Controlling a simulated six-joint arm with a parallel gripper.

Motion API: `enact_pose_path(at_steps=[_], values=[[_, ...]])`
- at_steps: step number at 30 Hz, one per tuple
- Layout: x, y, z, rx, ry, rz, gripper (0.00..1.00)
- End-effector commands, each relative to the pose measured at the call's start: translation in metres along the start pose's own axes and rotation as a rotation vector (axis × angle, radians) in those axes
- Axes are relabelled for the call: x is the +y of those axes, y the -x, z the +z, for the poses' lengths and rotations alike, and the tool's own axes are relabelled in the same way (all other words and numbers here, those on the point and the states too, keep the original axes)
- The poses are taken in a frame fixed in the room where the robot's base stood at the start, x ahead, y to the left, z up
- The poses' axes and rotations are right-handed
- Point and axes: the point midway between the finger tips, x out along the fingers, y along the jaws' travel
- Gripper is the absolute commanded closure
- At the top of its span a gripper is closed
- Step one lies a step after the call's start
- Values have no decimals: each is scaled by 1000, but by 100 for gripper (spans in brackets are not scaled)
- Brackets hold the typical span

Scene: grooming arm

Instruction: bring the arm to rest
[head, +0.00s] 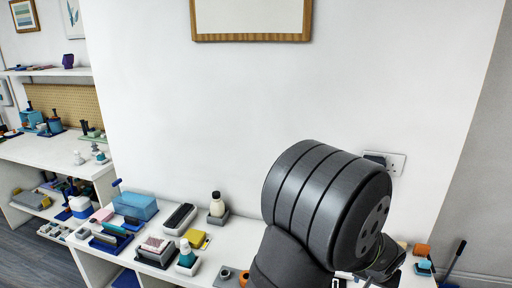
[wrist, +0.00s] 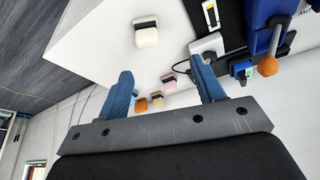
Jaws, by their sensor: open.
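My arm rises at the right of the head view, its large dark grey joint in front of the wall. My gripper shows in the wrist view (wrist: 163,78) with two blue fingers spread apart and nothing between them. In the head view the gripper end is mostly hidden behind the joint, low at the right. The white counter (wrist: 95,45) lies beyond the fingers in the wrist view, which looks tilted. I cannot tell the gap between the fingertips and the counter.
A cream block with a dark top (wrist: 146,32) stands on the counter. A blue item with an orange ball (wrist: 267,66) is at the right.

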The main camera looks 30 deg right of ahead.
Motion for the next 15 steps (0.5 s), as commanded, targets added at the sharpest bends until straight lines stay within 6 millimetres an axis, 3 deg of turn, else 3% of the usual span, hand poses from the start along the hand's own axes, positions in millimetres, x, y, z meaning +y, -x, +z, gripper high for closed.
enact_pose_path(at_steps=[15], values=[[-104,0,-18,-1,106,-44,38]])
